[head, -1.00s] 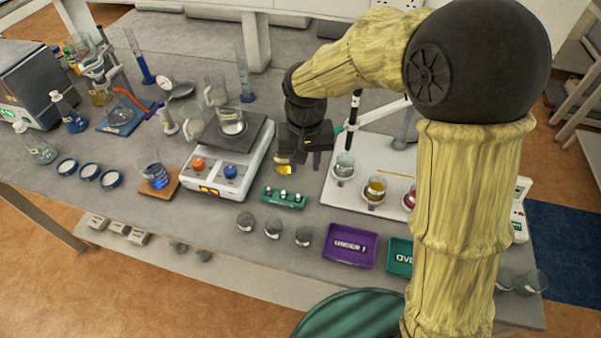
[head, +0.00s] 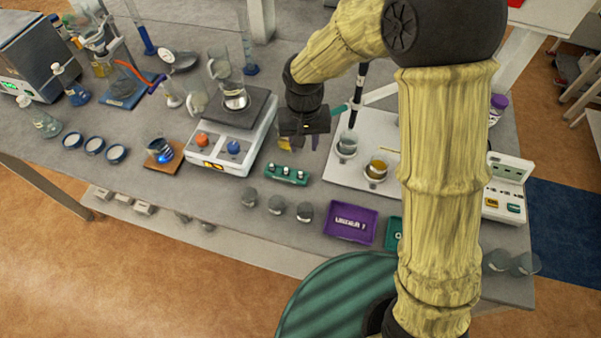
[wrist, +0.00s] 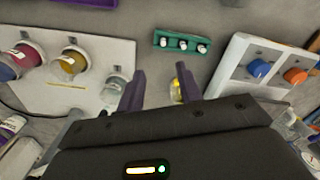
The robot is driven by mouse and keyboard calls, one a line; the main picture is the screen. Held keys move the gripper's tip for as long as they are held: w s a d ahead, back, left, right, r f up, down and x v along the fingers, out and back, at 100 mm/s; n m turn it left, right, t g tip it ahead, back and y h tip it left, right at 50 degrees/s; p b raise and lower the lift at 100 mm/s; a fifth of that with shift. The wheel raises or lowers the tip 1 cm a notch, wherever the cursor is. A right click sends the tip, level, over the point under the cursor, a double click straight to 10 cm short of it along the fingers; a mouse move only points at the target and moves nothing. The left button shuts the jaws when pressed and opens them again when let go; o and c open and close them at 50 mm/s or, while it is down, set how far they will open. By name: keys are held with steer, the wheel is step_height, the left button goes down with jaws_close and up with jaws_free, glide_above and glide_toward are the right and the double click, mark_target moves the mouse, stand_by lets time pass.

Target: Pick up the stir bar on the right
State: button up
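A small green holder (head: 287,174) with three white-topped stir bars stands on the bench, just right of the hot plate's front corner. The right stir bar (head: 301,175) is at the holder's right end. In the wrist view the holder (wrist: 180,43) is beyond my fingertips, with the picture turned around, so that bar (wrist: 163,42) appears at the left end. My gripper (head: 300,146) is above and behind the holder, pointing down. In the wrist view its two purple fingers (wrist: 160,76) are apart with no stir bar between them.
A hot plate stirrer (head: 218,150) with a beaker stands to the left. A white board (head: 345,178) with glassware is to the right. A yellow item (wrist: 178,90) shows beside one finger. Small dark cups (head: 276,205) and a purple tray (head: 351,223) are in front.

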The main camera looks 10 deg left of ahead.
steer(key=p, duration=0.1)
glide_above(300, 171)
step_height(300, 171, down, 7)
steer(key=shift+d+r, duration=0.15)
steer(key=shift+d, duration=0.25)
steer(key=shift+a+f+p, duration=0.1)
steer(key=shift+f+p, duration=0.2)
steer(key=shift+f, duration=0.05)
steer(key=shift+a+f+p, duration=0.2)
steer(key=shift+f+p, duration=0.6)
steer(key=shift+f, duration=1.45)
steer(key=shift+s, duration=0.1)
jaws_close()
